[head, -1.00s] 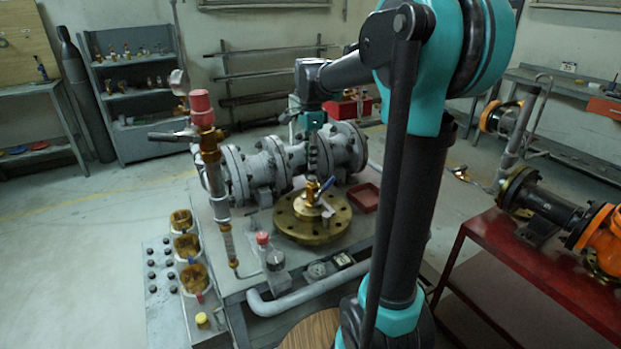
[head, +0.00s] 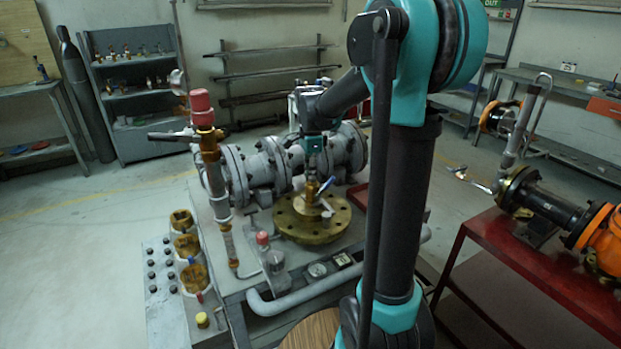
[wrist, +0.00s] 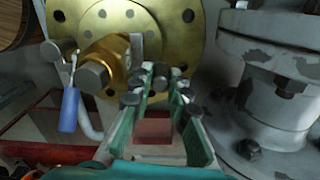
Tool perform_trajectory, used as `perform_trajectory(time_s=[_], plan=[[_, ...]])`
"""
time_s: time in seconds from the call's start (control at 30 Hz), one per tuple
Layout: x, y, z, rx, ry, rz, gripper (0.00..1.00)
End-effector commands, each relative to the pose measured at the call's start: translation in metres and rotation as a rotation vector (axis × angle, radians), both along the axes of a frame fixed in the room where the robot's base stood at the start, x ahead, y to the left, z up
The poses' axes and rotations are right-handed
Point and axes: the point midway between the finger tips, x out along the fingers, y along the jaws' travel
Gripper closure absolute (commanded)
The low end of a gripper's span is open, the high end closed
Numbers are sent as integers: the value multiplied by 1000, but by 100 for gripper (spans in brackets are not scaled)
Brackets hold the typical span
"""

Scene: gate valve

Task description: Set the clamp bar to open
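The brass flange (head: 296,225) lies on the grey bench, with a brass fitting (head: 311,191) upright at its centre. A blue-handled lever (head: 326,185) and a short pale bar (head: 314,210) show at the fitting; I cannot tell for certain which part is the clamp bar. In the wrist view the brass fitting (wrist: 107,58) and blue handle (wrist: 69,110) are left of my gripper (wrist: 160,82). Its two green-sided fingers are apart, with no held object visible between them. In the head view my gripper (head: 312,172) points down close above the fitting; contact cannot be told.
A grey flanged pipe (head: 270,165) runs behind the brass flange. A red-capped upright valve (head: 204,110) stands to the left. A red tray (head: 357,196) is partly hidden by my arm. A red table (head: 530,265) stands right.

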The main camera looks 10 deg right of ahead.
Motion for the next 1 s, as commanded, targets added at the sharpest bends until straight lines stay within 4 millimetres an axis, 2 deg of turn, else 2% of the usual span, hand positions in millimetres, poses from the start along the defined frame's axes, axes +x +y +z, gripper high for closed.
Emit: perform_trajectory(time_s=[0.57, 0.77, 1.0], plan=[[1, -4, 0, 0, 0, -25, 100], [2, -17, 0, 0, 0, -115, 100], [0, -45, 0, 0, -1, -311, 100]])
